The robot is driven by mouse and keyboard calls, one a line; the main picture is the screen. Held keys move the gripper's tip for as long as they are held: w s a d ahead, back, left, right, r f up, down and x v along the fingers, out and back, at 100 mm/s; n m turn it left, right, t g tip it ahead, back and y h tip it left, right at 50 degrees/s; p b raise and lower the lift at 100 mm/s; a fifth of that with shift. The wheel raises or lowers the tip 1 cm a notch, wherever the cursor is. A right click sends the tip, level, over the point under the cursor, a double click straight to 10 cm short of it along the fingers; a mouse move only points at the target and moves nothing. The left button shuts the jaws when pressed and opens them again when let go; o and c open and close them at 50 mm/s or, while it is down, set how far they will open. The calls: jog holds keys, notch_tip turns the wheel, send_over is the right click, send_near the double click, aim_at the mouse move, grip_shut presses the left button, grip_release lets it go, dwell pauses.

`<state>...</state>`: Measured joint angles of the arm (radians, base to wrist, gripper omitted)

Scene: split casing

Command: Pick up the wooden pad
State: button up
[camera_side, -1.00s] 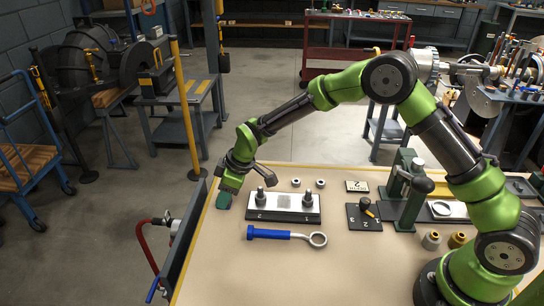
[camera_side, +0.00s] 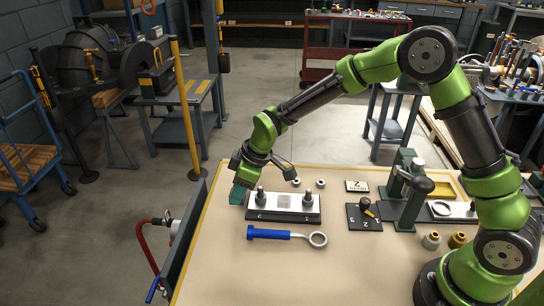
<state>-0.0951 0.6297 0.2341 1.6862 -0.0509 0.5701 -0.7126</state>
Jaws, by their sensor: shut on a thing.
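My gripper (camera_side: 241,181) is at the left end of the dark base plate (camera_side: 285,216), near the table's left edge. It is shut on a small teal-green block (camera_side: 237,194), which I take to be the wooden pad. No wood grain can be made out on it at this size. The block hangs under the fingers, just left of the nearer bolt post (camera_side: 260,197). The fingertips are partly hidden, and I cannot tell how far the block is above the table.
The plate carries a white block (camera_side: 284,203) between two bolt posts. A blue-handled ring spanner (camera_side: 285,235) lies in front. A black plate with a knob (camera_side: 364,217) and a green press (camera_side: 410,190) stand to the right. The front of the table is clear.

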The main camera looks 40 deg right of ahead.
jog(key=s+d, duration=0.1)
jog(key=s, duration=0.2)
jog(key=s+d, duration=0.1)
jog(key=s, duration=0.3)
jog(key=s+d+r, duration=0.1)
jog(key=s, duration=0.2)
jog(key=shift+s+d, duration=0.4)
jog(key=o, duration=0.6)
jog(key=c, duration=0.4)
jog(key=shift+w+d, duration=0.1)
jog(key=shift+d, duration=0.1)
jog(key=w+d+r, duration=0.5)
jog(key=w+d, duration=0.1)
jog(key=d, duration=0.2)
jog(key=shift+a+f, duration=0.15)
jog(key=shift+f, duration=2.55)
